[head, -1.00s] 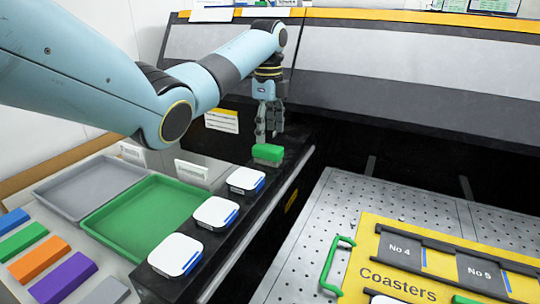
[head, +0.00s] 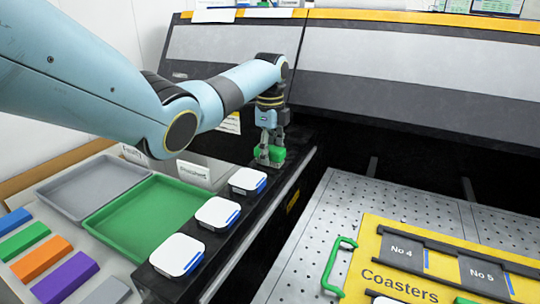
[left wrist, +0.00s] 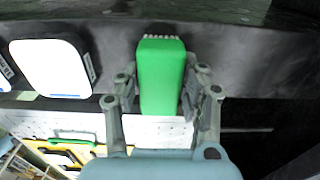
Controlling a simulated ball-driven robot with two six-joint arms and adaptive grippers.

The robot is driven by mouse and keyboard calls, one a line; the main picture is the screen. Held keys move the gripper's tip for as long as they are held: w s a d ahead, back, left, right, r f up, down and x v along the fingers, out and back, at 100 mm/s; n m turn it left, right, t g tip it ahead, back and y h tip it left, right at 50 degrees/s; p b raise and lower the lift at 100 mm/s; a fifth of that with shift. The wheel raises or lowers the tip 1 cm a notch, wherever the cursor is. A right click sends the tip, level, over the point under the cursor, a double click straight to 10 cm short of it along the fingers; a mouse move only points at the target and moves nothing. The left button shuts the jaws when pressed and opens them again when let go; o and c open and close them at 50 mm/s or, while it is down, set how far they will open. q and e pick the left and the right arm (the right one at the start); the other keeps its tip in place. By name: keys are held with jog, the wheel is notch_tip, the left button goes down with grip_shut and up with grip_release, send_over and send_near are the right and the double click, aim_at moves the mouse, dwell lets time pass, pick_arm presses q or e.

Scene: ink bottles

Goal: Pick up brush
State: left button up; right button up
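The brush (head: 277,154) is a green block on the black ledge, at the far end of the row of white square pieces. In the left wrist view the brush (left wrist: 161,75) shows pale bristles at its top end. My left gripper (head: 270,157) is down at the brush, with its fingers on either side. In the left wrist view the left gripper (left wrist: 158,98) is open around the brush. The right finger looks close to or touching its side, and a small gap shows at the left finger. My right gripper is not in view.
White square pieces (head: 248,180) with blue edges line the black ledge. A green tray (head: 150,215) and a grey tray (head: 92,185) lie to the left, near several coloured blocks (head: 40,258). A yellow Coasters board (head: 385,272) with a green handle (head: 338,265) is at right.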

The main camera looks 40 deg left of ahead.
aim_at(270, 147)
pick_arm(q)
jog(key=c, duration=0.6)
jog(key=shift+c, duration=0.2)
jog(key=shift+r, duration=0.1)
jog(key=shift+r, duration=0.5)
notch_tip(270, 147, up, 3)
jog(key=shift+w, duration=0.1)
jog(key=w+d+r, duration=0.2)
jog(key=d+r, duration=0.5)
jog(key=d, duration=0.4)
jog(key=shift+d, duration=0.2)
jog(key=shift+w, duration=0.1)
